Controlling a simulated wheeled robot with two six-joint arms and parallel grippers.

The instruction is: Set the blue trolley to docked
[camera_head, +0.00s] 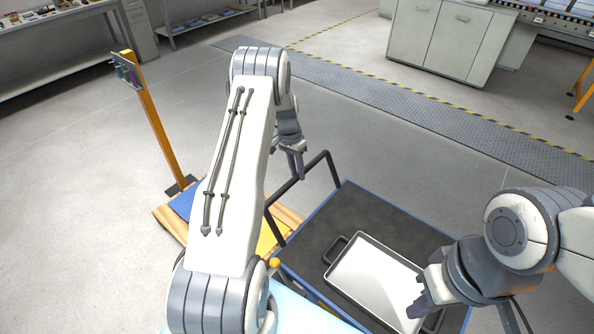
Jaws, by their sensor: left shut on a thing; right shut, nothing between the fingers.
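The blue trolley (370,215) stands at the lower middle, with a dark top, a blue rim and a black push handle (317,161) on its left side. My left gripper (298,168) is shut on the handle's upper bar; the fingers partly hide the grip. My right gripper (420,305) is shut and empty, over or beside the right end of a white tray on the trolley; I cannot tell if it touches. The trolley's wheels and front end are hidden or out of view.
The white tray (368,276) with dark handles lies on the trolley. A wooden pallet base (168,220) with an orange post (152,125) stands left of the trolley. A dark floor strip with yellow-black edges (400,108) crosses behind. Grey cabinets (440,38) stand beyond; open floor lies between.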

